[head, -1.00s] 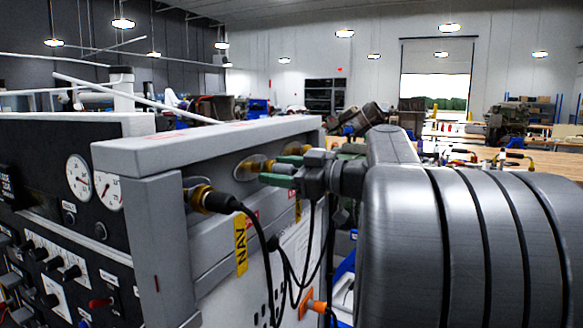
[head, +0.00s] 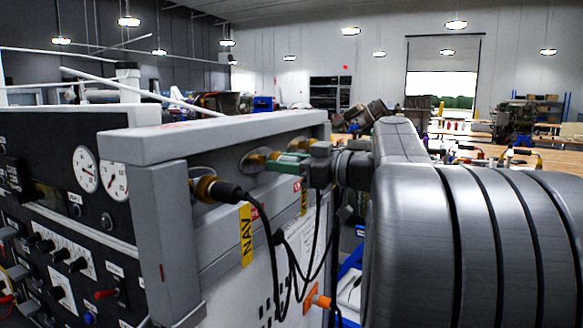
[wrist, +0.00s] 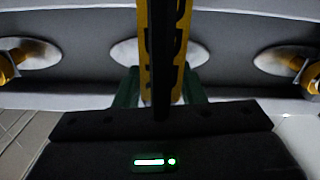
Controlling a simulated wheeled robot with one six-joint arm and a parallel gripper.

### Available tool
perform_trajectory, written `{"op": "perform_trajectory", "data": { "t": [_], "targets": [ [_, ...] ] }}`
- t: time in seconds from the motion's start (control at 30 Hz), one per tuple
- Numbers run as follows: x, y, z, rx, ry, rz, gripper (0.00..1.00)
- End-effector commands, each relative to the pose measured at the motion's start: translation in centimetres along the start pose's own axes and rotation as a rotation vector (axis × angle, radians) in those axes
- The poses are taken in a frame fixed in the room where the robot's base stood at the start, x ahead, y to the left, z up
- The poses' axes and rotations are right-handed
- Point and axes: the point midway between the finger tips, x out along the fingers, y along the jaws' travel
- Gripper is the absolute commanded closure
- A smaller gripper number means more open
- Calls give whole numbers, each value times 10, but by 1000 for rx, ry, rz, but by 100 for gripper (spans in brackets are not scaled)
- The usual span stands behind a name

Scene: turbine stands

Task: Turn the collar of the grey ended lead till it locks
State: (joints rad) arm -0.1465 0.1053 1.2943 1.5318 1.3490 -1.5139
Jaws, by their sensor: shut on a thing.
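My gripper (head: 290,162) is at the panel's side face, its green fingers shut on the end of a lead. In the wrist view the green fingertips (wrist: 160,92) stand either side of a black lead (wrist: 160,65) with a yellow lettered tag (wrist: 180,40). They are in front of the middle socket (wrist: 130,50). The lead's grey end and collar are hidden by the fingers and tag, so I cannot tell how the collar sits.
Black cables hang below. The panel's top ledge (head: 215,133) overhangs the sockets.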

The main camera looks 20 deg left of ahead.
Motion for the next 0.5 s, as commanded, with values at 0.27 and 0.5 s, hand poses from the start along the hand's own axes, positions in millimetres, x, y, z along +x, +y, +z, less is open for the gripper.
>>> {"op": "perform_trajectory", "data": {
  "t": [0.27, 0.5],
  "targets": [
    [0, 0, 2, 239, 1, 0, 87],
    [0, 0, 1, 469, 0, -1, 87]
  ]
}}
